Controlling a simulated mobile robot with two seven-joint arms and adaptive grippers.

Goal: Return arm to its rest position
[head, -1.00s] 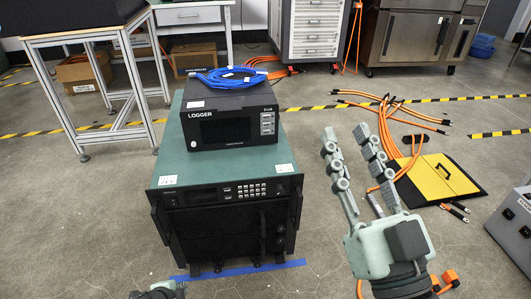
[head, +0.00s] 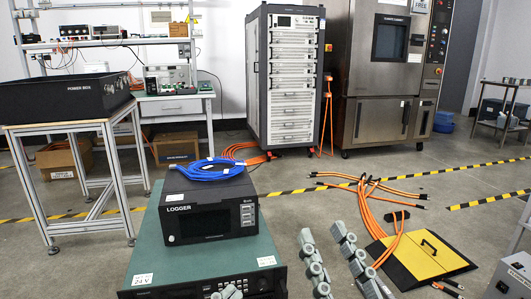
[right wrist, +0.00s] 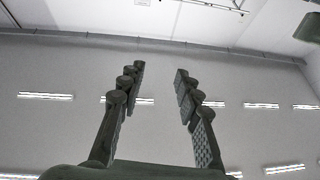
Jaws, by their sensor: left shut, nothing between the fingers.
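My right gripper (head: 326,240) is at the lower middle of the head view, over the floor to the right of the green-topped unit (head: 150,245). Its two segmented fingers point up and stand apart with nothing between them. The right wrist view shows the same open, empty fingers (right wrist: 158,80) against a pale wall and ceiling lights. My left gripper (head: 228,292) shows only its fingertips at the bottom edge, in front of the green-topped unit's front panel. The fingertips are together and hold nothing. The rest of the left arm is out of view.
A black logger (head: 212,212) with a coiled blue cable (head: 210,169) sits on the green-topped unit. Orange cables (head: 370,192) and a yellow-black panel (head: 424,257) lie on the floor at right. A table with a black power box (head: 65,97) stands at left.

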